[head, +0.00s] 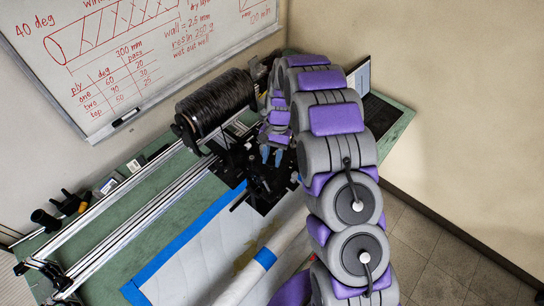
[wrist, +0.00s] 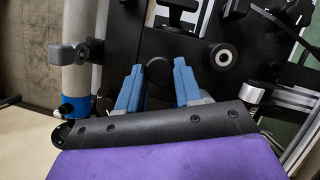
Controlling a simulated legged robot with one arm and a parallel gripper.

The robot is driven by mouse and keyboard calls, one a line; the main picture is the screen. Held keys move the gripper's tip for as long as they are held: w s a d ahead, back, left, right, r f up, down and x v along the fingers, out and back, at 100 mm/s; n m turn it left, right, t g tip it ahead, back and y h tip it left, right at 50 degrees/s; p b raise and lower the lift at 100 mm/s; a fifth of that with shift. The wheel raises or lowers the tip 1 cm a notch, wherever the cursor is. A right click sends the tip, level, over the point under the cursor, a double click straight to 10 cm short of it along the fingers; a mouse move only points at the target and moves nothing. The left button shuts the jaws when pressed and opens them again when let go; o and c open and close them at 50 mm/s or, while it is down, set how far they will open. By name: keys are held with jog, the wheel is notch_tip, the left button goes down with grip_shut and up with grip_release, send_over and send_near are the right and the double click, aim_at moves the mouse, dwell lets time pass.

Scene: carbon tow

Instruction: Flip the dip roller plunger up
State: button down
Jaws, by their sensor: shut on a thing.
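My gripper (head: 272,155) reaches down over the black dip roller assembly (head: 262,190) on the bench in the head view. In the wrist view my gripper's two blue fingers (wrist: 158,85) stand on either side of a dark, rounded part, which looks like the dip roller plunger (wrist: 158,72). The fingers are shut on it. Its lower part is hidden behind the gripper's black front edge. The black assembly plate (wrist: 180,45) lies behind the fingers, with a round black knob (wrist: 223,57) to their right. The plunger itself is too small to make out in the head view.
A black tow spool (head: 217,105) sits at the upper left of my gripper. Long metal rails (head: 140,215) run along the green bench (head: 100,225). A white tube with a blue band (head: 265,258) lies in front. A laptop (head: 360,80) stands behind my arm.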

jog(key=shift+r, duration=0.15)
notch_tip(320, 180, up, 11)
jog(key=p, duration=0.1)
jog(key=shift+w, duration=0.15)
jog(key=shift+r, duration=0.15)
jog(key=c, duration=0.7)
grip_release()
jog(key=shift+a, duration=0.1)
jog(key=shift+c, duration=0.2)
jog(key=p+v, duration=0.7)
jog(key=v, duration=1)
jog(key=shift+p, duration=0.3)
